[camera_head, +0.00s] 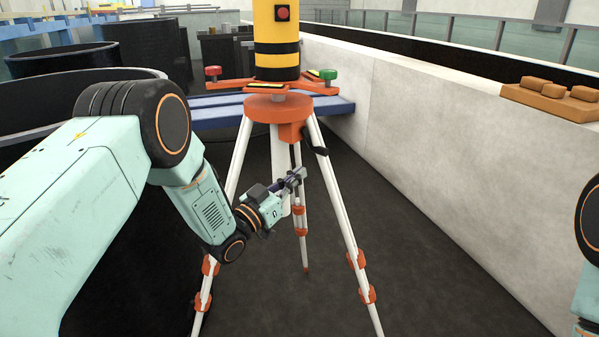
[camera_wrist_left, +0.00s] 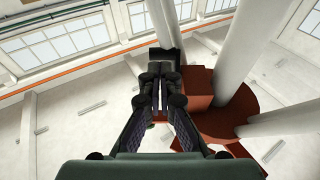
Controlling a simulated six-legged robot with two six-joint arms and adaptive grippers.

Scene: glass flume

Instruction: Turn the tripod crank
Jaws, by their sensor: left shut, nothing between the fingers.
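The tripod (camera_head: 278,107) has an orange head, white legs and orange clamps. A black crank (camera_head: 315,147) sticks out on the right of the orange block (camera_head: 290,132) under its head. My left gripper (camera_head: 301,174) is just below the block and crank, with its fingers shut and empty. In the left wrist view the shut fingertips (camera_wrist_left: 160,76) overlap a dark part beside the orange block (camera_wrist_left: 197,84); I cannot tell whether they touch it. My right gripper is out of view.
A yellow and black instrument (camera_head: 276,40) stands on the tripod. A concrete wall (camera_head: 430,125) runs along the right, with an orange block piece (camera_head: 553,96) on top. Black tubs (camera_head: 145,50) stand at the left. The dark floor right of the tripod is clear.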

